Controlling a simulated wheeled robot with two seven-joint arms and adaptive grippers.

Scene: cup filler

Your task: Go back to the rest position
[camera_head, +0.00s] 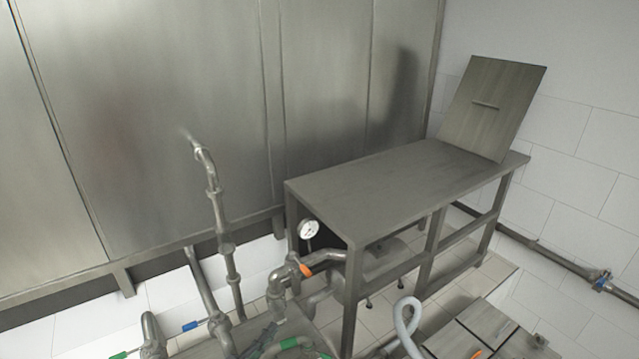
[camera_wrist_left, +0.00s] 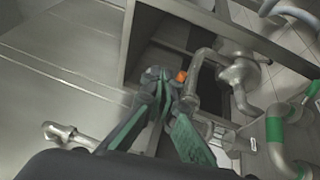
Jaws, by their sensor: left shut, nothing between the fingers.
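My left gripper (camera_head: 271,328) is small and partly lost among the pipes at the bottom of the head view. In the left wrist view its dark green fingers (camera_wrist_left: 158,78) are shut and empty, with the tips together. They appear close to a metal pipe (camera_wrist_left: 197,85) with an orange handle (camera_wrist_left: 181,76); I cannot tell whether they touch it. The orange handle also shows in the head view (camera_head: 305,270), in front of the metal table (camera_head: 390,190). My right gripper is not in view.
A pressure gauge (camera_head: 309,229) stands by the table's near corner. A tall vertical pipe (camera_head: 220,215) rises left of it. Blue (camera_head: 190,326) and green (camera_head: 118,355) handles sit low left. A tilted panel (camera_head: 490,105) stands on the table; the rest of its top is clear.

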